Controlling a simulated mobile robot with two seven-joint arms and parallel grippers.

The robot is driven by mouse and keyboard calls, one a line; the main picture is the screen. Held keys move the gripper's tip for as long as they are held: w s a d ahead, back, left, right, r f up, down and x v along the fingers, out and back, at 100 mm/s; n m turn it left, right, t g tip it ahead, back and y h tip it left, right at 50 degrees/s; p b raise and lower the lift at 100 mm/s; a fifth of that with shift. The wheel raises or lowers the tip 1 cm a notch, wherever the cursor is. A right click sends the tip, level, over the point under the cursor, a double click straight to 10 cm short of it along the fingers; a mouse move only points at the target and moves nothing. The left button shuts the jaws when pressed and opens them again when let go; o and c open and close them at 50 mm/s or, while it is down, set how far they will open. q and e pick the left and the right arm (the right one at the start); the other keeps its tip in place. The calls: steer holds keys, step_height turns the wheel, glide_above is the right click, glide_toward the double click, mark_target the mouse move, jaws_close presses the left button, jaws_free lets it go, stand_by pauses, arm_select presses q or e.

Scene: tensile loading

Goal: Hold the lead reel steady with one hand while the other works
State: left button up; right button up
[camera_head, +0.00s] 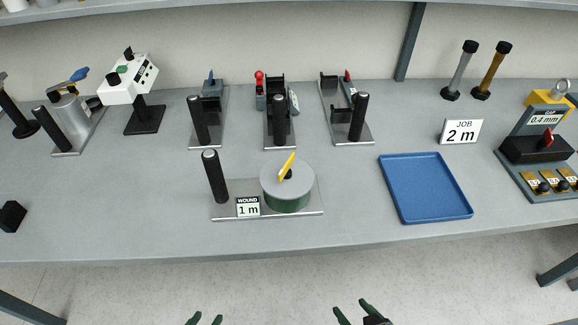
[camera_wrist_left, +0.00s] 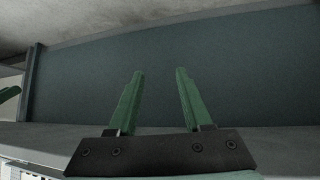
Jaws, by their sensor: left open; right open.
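The lead reel (camera_head: 287,188) is a round drum with a grey top and green side, with a yellow pointer or crank on top. It sits on a grey metal base plate (camera_head: 300,213) near the front of the bench. A black upright post (camera_head: 215,178) stands at the plate's left end, and a label (camera_head: 248,206) reads "WOUND 1 m". My left gripper (camera_head: 205,319) is open and empty below the bench's front edge; its green fingers also show in the left wrist view (camera_wrist_left: 160,95). My right gripper (camera_head: 354,312) is open and empty, also below the front edge.
A blue tray (camera_head: 427,216) lies right of the reel, with a "JOB 2 m" sign (camera_head: 461,131) behind it. Several post-mounted fixtures line the back. A "0.4 mm" device (camera_head: 540,148) stands far right. A black block (camera_head: 12,216) sits at left; bench between is clear.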

arm_select(q)
steer(key=shift+w, duration=0.1)
steer(key=shift+c, duration=0.6)
steer(key=w+a+r+m+g+y, duration=0.1)
steer(key=a+r+m+y, duration=0.45)
steer(key=a, duration=0.65)
steer(key=w+a+r+m+y, duration=0.1)
steer(key=a+r+m+y, duration=0.5)
steer(key=a, duration=0.7)
steer(key=w+a+r+m+t+y, duration=0.1)
steer(key=w+a+r+m+t, duration=0.3)
steer(key=r, duration=0.8)
steer(key=w+d+r+m+y, duration=0.15)
steer(key=w+r, duration=0.35)
steer(key=r, duration=0.7)
steer(key=w+d+m+t+h, duration=0.4)
steer(key=w+d+m, duration=0.15)
steer(key=d, duration=0.45)
steer(key=m+h, duration=1.7)
steer(key=m, duration=0.1)
glide_toward(288, 160)
steer(key=shift+n+g, duration=0.25)
steer(key=shift+g, duration=0.15)
steer(key=x, duration=1)
steer(key=shift+r, duration=0.25)
